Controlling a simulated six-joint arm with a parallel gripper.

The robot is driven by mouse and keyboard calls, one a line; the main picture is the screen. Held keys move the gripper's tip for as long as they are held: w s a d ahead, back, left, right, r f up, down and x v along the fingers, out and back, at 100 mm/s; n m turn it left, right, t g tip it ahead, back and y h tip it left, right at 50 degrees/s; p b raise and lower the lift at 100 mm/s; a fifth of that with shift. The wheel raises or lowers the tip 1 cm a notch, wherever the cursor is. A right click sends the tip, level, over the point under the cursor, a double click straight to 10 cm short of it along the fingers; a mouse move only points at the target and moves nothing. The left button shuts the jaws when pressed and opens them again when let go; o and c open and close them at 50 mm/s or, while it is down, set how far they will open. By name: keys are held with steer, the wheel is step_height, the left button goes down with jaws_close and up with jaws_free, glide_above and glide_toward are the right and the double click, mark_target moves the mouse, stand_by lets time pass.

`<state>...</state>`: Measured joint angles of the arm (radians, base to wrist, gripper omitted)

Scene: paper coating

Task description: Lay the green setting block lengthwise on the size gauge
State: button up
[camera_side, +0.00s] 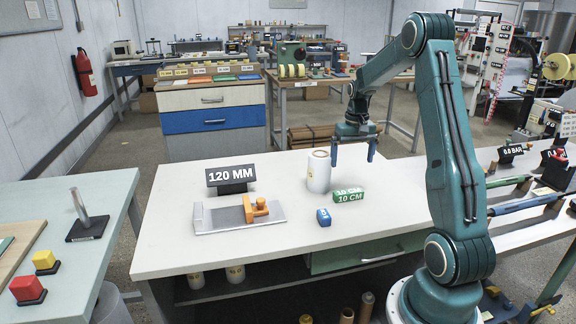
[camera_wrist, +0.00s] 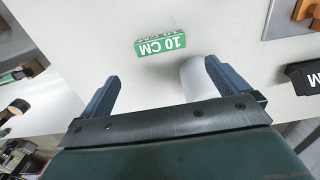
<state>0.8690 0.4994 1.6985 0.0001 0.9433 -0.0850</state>
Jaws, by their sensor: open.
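The green setting block (camera_side: 348,196), marked 10 CM, lies on the white table, right of centre. It also shows in the wrist view (camera_wrist: 161,43), ahead of the fingers. The size gauge (camera_side: 238,214) is a flat grey metal plate with an orange slider (camera_side: 257,209), on the table left of the block. A corner of the gauge plate shows at the upper right of the wrist view (camera_wrist: 284,18). My gripper (camera_side: 354,158) is open and empty, pointing down above the table behind the block. It is apart from the block.
A white paper roll (camera_side: 318,172) stands close to my gripper, left of it. A black 120 MM sign (camera_side: 231,177) stands behind the gauge. The front left of the table is clear.

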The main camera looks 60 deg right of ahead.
steer(key=a+r+n+t+h, duration=0.1)
steer(key=a+r+n, duration=0.1)
steer(key=a+r, duration=0.6)
steer(key=a+r+n+t, duration=0.15)
steer(key=a+r, duration=0.25)
steer(key=a, duration=0.7)
steer(key=s+a+r+n+t, duration=0.1)
steer(key=s+a+n, duration=0.1)
steer(key=s+a, duration=0.4)
steer(key=s+a+n+t+y, duration=0.1)
steer(key=s+a+n+t, duration=0.1)
steer(key=s+a, duration=0.4)
steer(key=a+n, duration=0.1)
steer(key=a, duration=0.4)
steer(key=shift+s+r, duration=0.3)
steer(key=shift+r, duration=0.05)
steer(key=shift+n, duration=0.25)
steer(key=c, duration=1)
steer(key=shift+c, duration=0.2)
